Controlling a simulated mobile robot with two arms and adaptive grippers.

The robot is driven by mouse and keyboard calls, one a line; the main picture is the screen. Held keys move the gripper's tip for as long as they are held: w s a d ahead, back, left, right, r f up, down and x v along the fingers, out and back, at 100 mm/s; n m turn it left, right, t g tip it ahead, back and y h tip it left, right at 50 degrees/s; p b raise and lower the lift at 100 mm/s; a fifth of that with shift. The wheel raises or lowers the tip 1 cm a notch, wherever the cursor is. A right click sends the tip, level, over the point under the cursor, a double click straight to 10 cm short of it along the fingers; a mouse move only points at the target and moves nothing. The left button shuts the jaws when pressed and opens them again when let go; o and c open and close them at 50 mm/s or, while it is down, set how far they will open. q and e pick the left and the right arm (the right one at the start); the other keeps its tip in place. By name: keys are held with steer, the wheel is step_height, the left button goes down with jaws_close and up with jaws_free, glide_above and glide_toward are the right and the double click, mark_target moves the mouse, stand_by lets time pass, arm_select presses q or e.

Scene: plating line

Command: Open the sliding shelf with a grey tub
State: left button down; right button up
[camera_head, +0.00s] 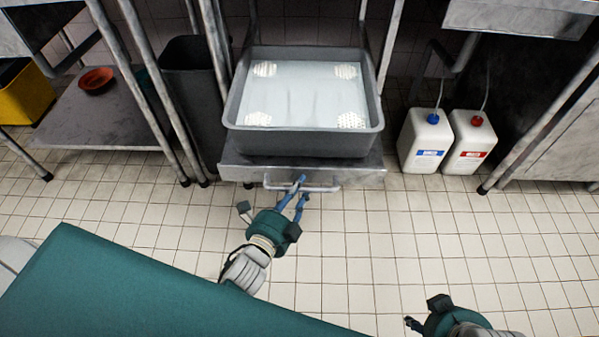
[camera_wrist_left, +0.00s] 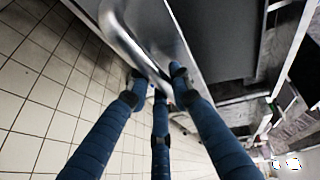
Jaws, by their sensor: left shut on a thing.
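A grey tub (camera_head: 304,143) sits on the sliding shelf (camera_head: 352,173), low between the metal posts. The shelf has a metal front with a bar handle (camera_head: 325,188), which also shows in the left wrist view (camera_wrist_left: 126,37). In the left wrist view the fingers (camera_wrist_left: 160,88) close around the handle from both sides. My right gripper (camera_head: 426,312) is at the bottom right, away from the shelf; its fingers are mostly hidden.
Two white jugs (camera_head: 425,150) with blue and red caps stand right of the shelf. A dark bin (camera_head: 200,90) stands to the left. A red bowl (camera_head: 96,80) is on a low shelf, near a yellow container (camera_head: 25,95). Tiled floor in front is clear.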

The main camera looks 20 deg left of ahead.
arm_select(q)
steer(key=shift+s+d, duration=0.25)
steer(key=shift+s, duration=0.65)
steer(key=shift+s+d, duration=0.3)
steer(key=shift+s, duration=0.6)
steer(key=shift+s+d, duration=0.25)
steer(key=shift+s, duration=0.65)
steer(key=c, duration=1.8)
jaws_free()
steer(key=shift+s, duration=0.1)
steer(key=v, duration=1.1)
steer(key=shift+s, duration=0.4)
